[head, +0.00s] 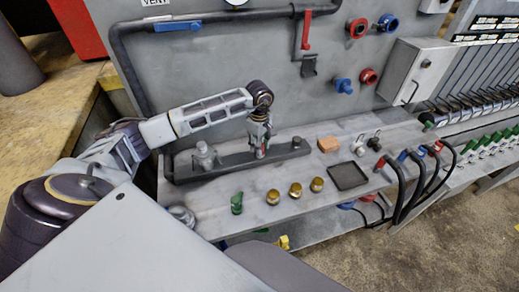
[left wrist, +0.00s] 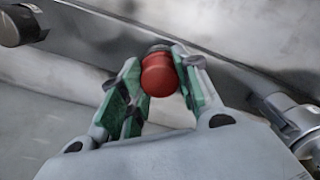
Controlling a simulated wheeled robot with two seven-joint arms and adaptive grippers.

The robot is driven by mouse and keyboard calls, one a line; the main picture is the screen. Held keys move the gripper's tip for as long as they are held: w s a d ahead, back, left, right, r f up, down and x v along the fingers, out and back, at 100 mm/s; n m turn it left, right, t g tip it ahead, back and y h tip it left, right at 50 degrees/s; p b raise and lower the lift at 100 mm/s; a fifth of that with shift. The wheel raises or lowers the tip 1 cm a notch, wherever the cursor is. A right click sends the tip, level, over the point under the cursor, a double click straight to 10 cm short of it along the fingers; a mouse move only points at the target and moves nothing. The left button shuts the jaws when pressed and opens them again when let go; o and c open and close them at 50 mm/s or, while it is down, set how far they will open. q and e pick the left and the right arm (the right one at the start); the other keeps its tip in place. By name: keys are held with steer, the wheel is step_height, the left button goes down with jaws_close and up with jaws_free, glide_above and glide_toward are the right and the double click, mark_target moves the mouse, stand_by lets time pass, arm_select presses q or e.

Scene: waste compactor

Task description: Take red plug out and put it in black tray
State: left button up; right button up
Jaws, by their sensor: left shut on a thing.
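The red plug (left wrist: 159,76) is between the green-padded fingers of my left gripper (left wrist: 158,84) in the left wrist view. In the head view my left gripper (head: 261,148) points down at the dark rail (head: 232,163) on the bench, shut on the plug, which is mostly hidden by the fingers. The plug appears at the rail; I cannot tell whether it is seated or free. The black tray (head: 348,176) lies empty on the bench, to the right of and nearer than the gripper. My right gripper is not in view.
Several brass fittings (head: 295,190) and a green piece (head: 237,203) stand along the bench front. A grey valve-like fitting (head: 204,157) stands at the rail's left end. Black hoses (head: 398,188) hang at the right.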

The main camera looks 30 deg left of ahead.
arm_select(q)
steer(key=shift+n, duration=1.5)
steer(key=shift+n, duration=0.3)
steer(key=shift+n, duration=2.3)
steer(key=shift+n+p, duration=0.45)
steer(key=shift+n, duration=2.15)
